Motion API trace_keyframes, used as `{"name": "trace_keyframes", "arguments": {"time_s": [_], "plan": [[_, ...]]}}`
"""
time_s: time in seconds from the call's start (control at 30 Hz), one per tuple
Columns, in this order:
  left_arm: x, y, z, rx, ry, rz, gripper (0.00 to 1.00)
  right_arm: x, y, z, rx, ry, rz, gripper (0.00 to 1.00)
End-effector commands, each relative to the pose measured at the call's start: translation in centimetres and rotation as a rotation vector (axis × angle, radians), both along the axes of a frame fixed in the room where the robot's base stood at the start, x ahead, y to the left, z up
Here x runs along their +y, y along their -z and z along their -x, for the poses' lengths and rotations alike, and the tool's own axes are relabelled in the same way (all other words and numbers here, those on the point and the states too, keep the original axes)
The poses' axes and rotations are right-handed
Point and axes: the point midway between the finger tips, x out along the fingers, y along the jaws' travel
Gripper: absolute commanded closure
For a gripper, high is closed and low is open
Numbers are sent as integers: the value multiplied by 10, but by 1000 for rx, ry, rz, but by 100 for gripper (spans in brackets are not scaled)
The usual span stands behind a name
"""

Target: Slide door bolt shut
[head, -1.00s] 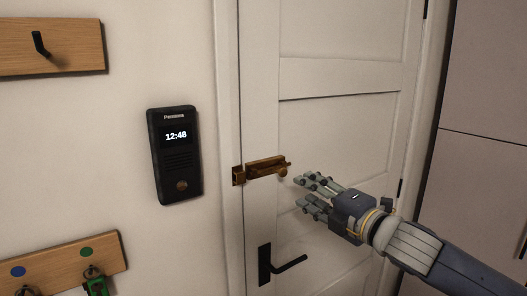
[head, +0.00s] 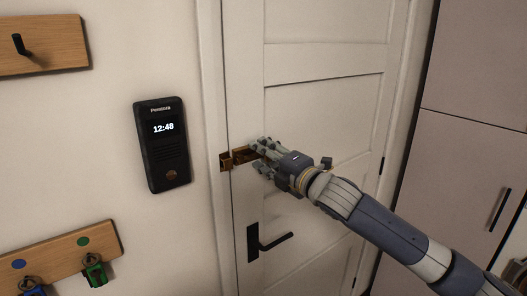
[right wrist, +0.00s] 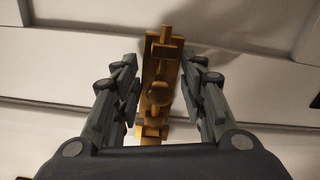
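The brass door bolt (head: 241,155) is mounted on the pale door (head: 320,105) near its left edge. Its small brass keeper (head: 226,162) sits on the door frame just left of it. My right gripper (head: 262,160) is at the bolt's right end and hides part of it. In the right wrist view, the fingers of the right gripper (right wrist: 160,92) are open, one on each side of the brass bolt (right wrist: 160,72). The round knob (right wrist: 158,94) lies between them, with gaps visible on both sides. My left gripper is not in view.
A black door handle (head: 268,243) is below the bolt. A black intercom (head: 162,145) hangs on the wall to the left, with wooden hook boards (head: 62,256) beside it. A tall cabinet (head: 465,160) stands at the right.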

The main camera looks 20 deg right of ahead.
Motion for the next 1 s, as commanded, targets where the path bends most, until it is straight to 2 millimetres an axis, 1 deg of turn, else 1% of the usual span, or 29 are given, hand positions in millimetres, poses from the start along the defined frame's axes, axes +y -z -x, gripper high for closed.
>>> {"name": "trace_keyframes", "arguments": {"time_s": [0.3,0.33,0.37,0.4,0.5,0.7,0.77,0.9,1.0], "plan": [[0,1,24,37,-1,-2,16,1,0,-3,0,1,0,61],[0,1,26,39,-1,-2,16,1,0,-3,0,1,0,64],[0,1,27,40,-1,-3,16,1,0,-3,0,1,0,71],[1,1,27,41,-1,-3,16,1,0,-3,1,1,0,80],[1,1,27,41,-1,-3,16,1,0,-3,1,1,0,100],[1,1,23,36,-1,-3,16,3,0,-2,0,0,1,100],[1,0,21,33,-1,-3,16,10,1,0,2,-4,1,100],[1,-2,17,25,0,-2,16,31,1,8,2,-6,1,100],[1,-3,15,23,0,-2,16,38,1,11,1,-2,1,100]]}}
